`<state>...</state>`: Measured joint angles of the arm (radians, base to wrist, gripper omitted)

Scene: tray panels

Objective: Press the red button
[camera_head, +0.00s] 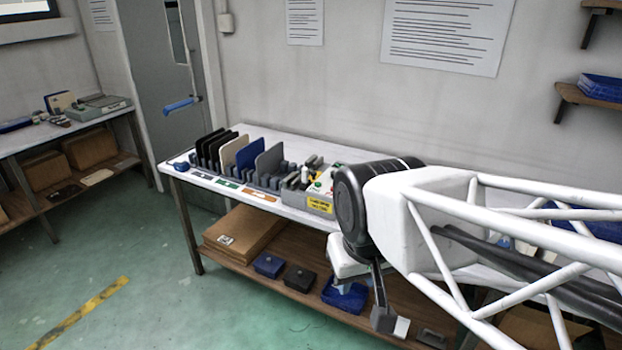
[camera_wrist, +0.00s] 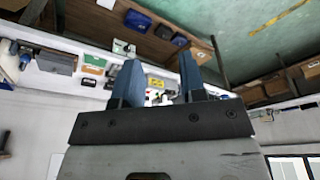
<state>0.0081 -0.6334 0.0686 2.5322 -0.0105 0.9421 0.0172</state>
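The control box (camera_head: 319,204), light-coloured with a yellow label, sits on the white table to the right of the panel rack. A green button (camera_head: 317,184) shows on its top; the red button is too small to make out surely there. In the wrist view, the box's yellow label (camera_wrist: 156,82) shows between my fingers, with small red spots near it. My gripper (camera_wrist: 158,66) is open and empty, its two blue fingers apart. In the head view, my arm hangs in front of the table, right of the box, and hides the table behind it.
The white table (camera_head: 285,211) carries a rack of upright panels (camera_head: 250,154), black, beige, blue and grey. A lower wooden shelf holds a cardboard box (camera_head: 241,232) and small bins (camera_head: 269,264). A second bench (camera_head: 75,124) stands at left. The green floor in front is clear.

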